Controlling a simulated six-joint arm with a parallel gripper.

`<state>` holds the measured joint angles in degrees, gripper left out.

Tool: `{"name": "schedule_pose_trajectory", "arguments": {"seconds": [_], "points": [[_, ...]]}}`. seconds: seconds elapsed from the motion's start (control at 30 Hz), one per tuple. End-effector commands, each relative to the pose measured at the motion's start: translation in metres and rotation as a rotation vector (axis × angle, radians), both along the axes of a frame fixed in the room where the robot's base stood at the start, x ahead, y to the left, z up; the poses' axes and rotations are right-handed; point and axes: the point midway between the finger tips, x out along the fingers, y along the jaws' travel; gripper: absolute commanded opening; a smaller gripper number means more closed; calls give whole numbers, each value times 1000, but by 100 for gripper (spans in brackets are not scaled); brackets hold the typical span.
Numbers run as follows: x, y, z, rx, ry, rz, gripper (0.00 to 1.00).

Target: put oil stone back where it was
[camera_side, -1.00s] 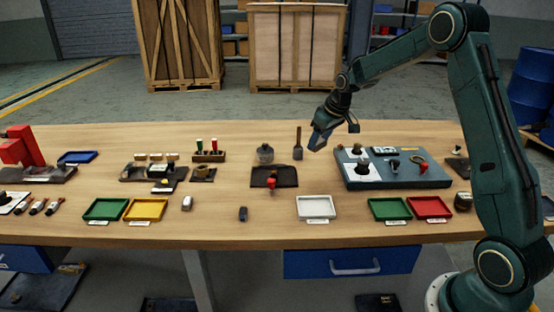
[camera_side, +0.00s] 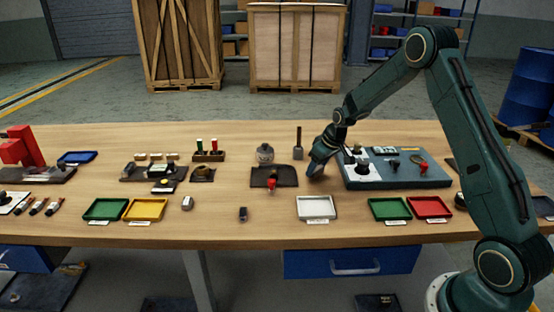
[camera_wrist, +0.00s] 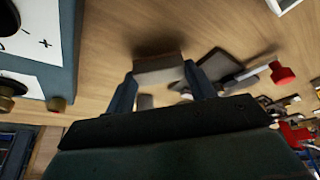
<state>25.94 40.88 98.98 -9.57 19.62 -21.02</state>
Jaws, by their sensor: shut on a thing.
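My gripper (camera_side: 316,170) is low over the table, between the dark mat and the left edge of the grey panel. In the wrist view my gripper (camera_wrist: 162,82) is shut on a blurred grey-brown block (camera_wrist: 158,68), which I take to be the oil stone. The block spans the space between the two fingertips. In the side view the fingers mostly hide it. I cannot tell whether it touches the table.
The grey panel (camera_side: 428,181) stands close to the right of my gripper. The dark mat (camera_side: 288,173) with a red-ended tool (camera_side: 271,186) lies to the left. The white tray (camera_side: 316,207) is in front. An upright dark tool (camera_side: 298,146) stands behind.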

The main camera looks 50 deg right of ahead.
Motion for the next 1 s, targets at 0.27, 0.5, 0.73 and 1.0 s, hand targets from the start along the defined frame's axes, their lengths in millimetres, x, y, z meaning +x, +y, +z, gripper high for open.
{"name": "schedule_pose_trajectory", "arguments": {"seconds": [0.27, 0.5, 0.73, 1.0], "points": [[0, 0, -13, -1, -1, 1, 33], [0, 0, -14, 0, 0, 1, 33], [0, 0, -16, 0, 0, 1, 76], [0, 0, -15, 0, 0, 1, 76]]}}
